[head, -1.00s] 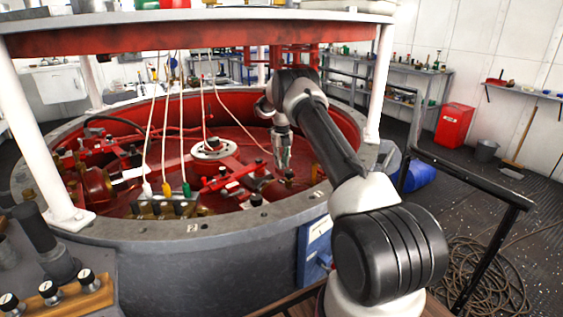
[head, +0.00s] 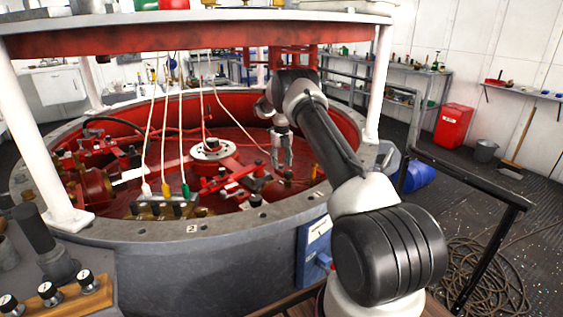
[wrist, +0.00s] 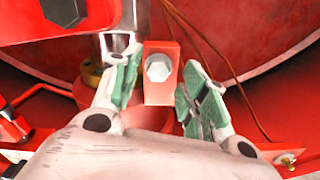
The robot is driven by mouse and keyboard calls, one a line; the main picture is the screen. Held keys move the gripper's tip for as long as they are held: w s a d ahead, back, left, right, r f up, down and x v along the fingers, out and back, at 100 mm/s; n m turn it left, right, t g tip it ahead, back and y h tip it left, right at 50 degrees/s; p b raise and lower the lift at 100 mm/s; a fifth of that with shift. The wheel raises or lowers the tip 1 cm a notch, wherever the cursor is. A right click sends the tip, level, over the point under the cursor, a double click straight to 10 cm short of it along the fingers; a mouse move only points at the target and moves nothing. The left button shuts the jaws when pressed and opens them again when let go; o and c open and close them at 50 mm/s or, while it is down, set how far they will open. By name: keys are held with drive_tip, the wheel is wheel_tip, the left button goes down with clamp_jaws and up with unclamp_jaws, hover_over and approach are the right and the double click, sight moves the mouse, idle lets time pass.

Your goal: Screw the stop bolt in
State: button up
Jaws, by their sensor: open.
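A grey hex bolt head (wrist: 157,67), which looks like the stop bolt, sits in a small red block (wrist: 159,97) in the wrist view. My gripper (wrist: 162,100) is open, with one green-padded finger to the left of the block and one to the right. Neither finger clearly touches the bolt head. In the head view my gripper (head: 282,158) points down inside the red basin (head: 235,125), near its right side. The bolt is too small to make out there. How deep the bolt sits, and its thread, cannot be seen.
A red arm (wrist: 60,25) with another hex head and a metal post (wrist: 116,42) stand close to the left finger. Thin wires (wrist: 205,40) run behind the block.

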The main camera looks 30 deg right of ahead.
sight(281, 165)
wheel_tip(281, 165, up, 12)
idle(0.5)
drive_tip(key=shift+f, duration=0.15)
